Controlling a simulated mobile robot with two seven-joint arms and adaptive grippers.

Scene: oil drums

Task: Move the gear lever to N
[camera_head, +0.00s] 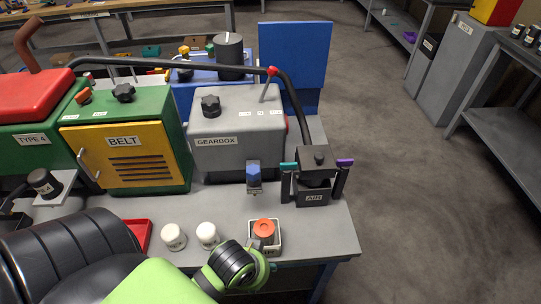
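The gear lever stands on top of the grey gearbox (237,135), with a red knob (271,70) and a thin metal shaft that leans slightly right at the top. Small white labels (261,113) lie along the gearbox top near the lever's base; their letters are too small to read. The lever's shaft is near the right end of the gearbox. My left arm comes in at the lower left, well in front of the gearbox and apart from the lever. Its gripper fingers cannot be made out. My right gripper does not show.
A black pipe curves behind the lever down to the AIR unit (314,198). A yellow-fronted BELT box (122,158) stands left. A blue switch (253,176) is in front. White caps (207,234) and an orange-topped cylinder (264,229) stand near the bench's front edge.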

